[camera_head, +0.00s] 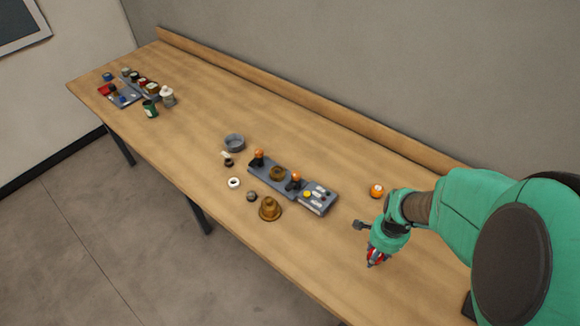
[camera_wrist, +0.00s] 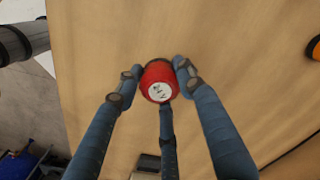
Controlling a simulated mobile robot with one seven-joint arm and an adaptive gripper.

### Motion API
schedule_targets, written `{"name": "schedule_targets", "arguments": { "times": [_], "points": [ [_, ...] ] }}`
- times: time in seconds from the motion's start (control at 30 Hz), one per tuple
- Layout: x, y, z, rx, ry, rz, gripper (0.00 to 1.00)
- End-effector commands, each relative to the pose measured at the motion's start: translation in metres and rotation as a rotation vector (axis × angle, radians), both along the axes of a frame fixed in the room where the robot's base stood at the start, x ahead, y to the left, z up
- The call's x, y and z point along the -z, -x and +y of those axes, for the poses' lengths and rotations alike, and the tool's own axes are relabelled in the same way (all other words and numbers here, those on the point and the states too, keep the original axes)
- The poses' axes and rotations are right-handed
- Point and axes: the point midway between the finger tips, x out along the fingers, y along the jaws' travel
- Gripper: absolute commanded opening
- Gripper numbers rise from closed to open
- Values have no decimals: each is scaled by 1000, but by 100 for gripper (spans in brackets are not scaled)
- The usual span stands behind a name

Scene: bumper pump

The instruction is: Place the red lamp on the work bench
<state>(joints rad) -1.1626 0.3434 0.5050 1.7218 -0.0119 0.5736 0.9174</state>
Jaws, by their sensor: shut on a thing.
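The red lamp (camera_wrist: 158,80) is a small red dome with a white marked face, seen between the fingers in the wrist view. In the head view a bit of the red lamp (camera_head: 374,254) shows at the fingertips. My gripper (camera_wrist: 157,84) is shut on it, with fingers on both sides and one below. In the head view my gripper (camera_head: 375,258) is over the right part of the work bench (camera_head: 330,262), near its front edge. I cannot tell whether the lamp touches the bench top.
A grey panel (camera_head: 262,175) with orange-topped parts lies mid-bench. A brass bell-shaped part (camera_head: 270,208), a white ring (camera_head: 234,183) and a grey bowl (camera_head: 234,142) lie near it. An orange ball-like part (camera_head: 377,190) is behind my gripper. Several items cluster at the far left. The left-middle bench is clear.

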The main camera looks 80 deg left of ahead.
Motion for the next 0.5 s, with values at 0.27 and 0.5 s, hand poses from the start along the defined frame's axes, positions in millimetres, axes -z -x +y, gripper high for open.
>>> {"name": "schedule_targets", "arguments": {
  "times": [0.27, 0.5],
  "points": [
    [0, 0, 0, 0, 0, 0, 11],
    [1, -6, 11, 0, -2, 0, 11]
  ]
}}
